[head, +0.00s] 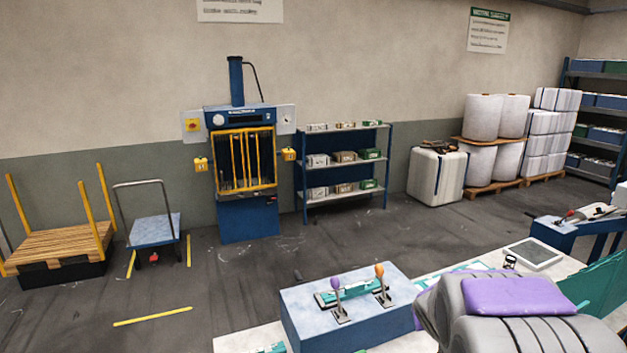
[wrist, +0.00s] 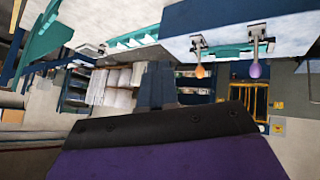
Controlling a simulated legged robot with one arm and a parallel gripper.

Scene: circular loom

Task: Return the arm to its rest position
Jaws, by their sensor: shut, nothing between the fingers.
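My gripper (wrist: 160,125) fills the lower part of the wrist view as a purple body with a black front edge. It is shut and I see nothing held in it. In the head view, the grey and purple parts of my arm (head: 518,296) show at the lower right, above the bench. The wrist picture is upside down, with the blue control box (wrist: 240,30) at its top right. The gripper is apart from the two levers there.
The blue control box (head: 303,323) carries a purple-knobbed lever (head: 337,298) and an orange-knobbed lever (head: 381,285). A tablet (head: 534,254) lies on the bench. A blue press (head: 246,175), a shelf (head: 345,160) and white rolls (head: 483,117) stand behind, across open floor.

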